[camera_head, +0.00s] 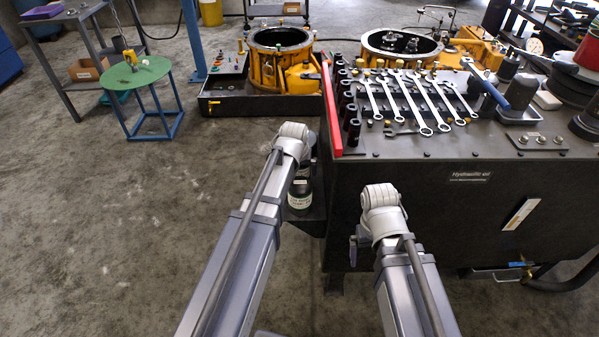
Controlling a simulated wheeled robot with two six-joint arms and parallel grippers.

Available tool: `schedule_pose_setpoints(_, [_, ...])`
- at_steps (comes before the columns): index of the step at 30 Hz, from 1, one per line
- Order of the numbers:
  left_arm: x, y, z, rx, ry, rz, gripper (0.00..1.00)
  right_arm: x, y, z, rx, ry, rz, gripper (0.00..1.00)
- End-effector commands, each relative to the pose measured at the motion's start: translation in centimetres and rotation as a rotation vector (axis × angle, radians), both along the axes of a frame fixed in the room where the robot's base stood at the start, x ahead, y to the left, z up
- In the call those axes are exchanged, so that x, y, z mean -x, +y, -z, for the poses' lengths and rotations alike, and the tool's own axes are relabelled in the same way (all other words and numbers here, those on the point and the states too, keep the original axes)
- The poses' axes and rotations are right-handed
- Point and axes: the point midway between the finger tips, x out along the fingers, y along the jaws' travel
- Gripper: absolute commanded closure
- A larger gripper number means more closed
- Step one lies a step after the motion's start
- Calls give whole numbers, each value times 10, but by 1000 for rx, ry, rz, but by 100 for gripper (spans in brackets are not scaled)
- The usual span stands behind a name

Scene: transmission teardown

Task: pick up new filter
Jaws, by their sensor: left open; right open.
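I cannot pick out a new filter with certainty. Dark cylinders stand at the right of the black workbench (440,150), one a black cylinder (521,92) in a grey holder; I cannot tell whether any is the filter. My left arm comes up from the bottom and ends in view at a pale rounded joint left of the bench. My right arm ends in view at a similar joint in front of the bench's front face. Neither gripper's fingers show; both seem hidden below or behind these joints.
Several wrenches (415,100) lie on the bench beside a red bar (331,105). Dark labelled bottles (300,195) stand at its left side. An orange housing (265,70) is behind. A green round table (137,74) stands far left; the floor between is clear.

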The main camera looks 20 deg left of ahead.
Motion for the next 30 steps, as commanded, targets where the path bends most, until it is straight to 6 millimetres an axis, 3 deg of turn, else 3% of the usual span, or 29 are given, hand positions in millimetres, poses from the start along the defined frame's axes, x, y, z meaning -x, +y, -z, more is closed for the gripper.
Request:
schedule_pose_setpoints(3, [0, 0, -1, 0, 0, 0, 2, 0, 0, -1, 0, 0, 0, 0])
schedule_pose_setpoints(27, [0, 0, -1, 1, 0, 0, 92, 0, 0, -1, 0, 0, 0, 0])
schedule_pose_setpoints(30, [0, 0, -1, 1, 0, 0, 100, 0, 0, -1, 0, 0, 0, 0])
